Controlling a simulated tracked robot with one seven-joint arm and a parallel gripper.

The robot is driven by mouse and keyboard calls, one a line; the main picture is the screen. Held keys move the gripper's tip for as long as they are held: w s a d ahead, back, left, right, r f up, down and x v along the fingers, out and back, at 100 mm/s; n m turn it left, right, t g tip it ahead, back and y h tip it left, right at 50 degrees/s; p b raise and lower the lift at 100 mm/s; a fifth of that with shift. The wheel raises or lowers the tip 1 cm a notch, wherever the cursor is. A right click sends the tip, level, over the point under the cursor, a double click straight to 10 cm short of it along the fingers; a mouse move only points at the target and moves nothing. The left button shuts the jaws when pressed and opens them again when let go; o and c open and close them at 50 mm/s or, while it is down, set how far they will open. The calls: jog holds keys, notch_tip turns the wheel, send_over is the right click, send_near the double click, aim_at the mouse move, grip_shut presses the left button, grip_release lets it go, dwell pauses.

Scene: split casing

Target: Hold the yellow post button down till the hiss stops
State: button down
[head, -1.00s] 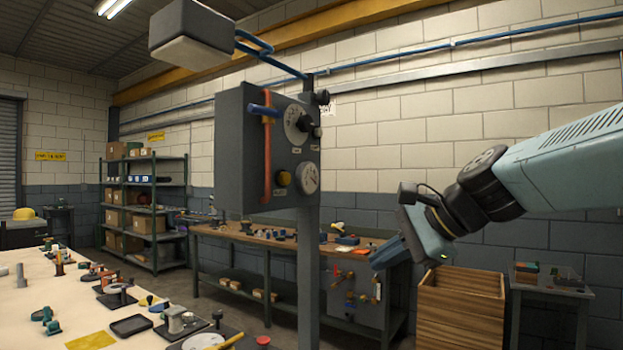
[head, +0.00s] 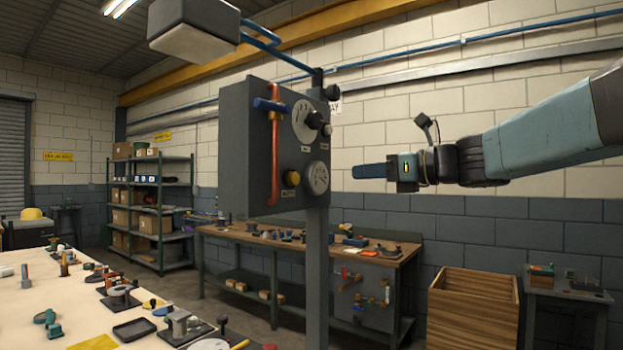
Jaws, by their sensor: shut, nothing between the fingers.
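The yellow button (head: 292,178) sits low on the front face of a grey control box (head: 262,130). The box is mounted on a grey post (head: 316,270). A white gauge (head: 317,178) is just right of the button, and a larger dial with a black knob (head: 306,121) is above it. My gripper (head: 356,171) is shut and empty. It is right of the box at about the button's height in the picture, pointing left, apart from the button in the picture. Whether the button is pressed cannot be told.
An orange pipe with a blue handle (head: 270,104) runs along the box's left front. A grey lamp-like block (head: 193,28) hangs above. A white table with parts (head: 40,310) is at lower left, a workbench (head: 385,262) behind, and a wooden crate (head: 472,310) at lower right.

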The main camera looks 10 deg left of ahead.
aim_at(296, 178)
jog(key=shift+a, duration=0.1)
jog(key=x, duration=1.3)
jog(key=shift+w+a+f, duration=0.1)
jog(key=shift+w+a, duration=0.05)
jog(key=shift+a, duration=0.2)
jog(key=shift+a, duration=0.15)
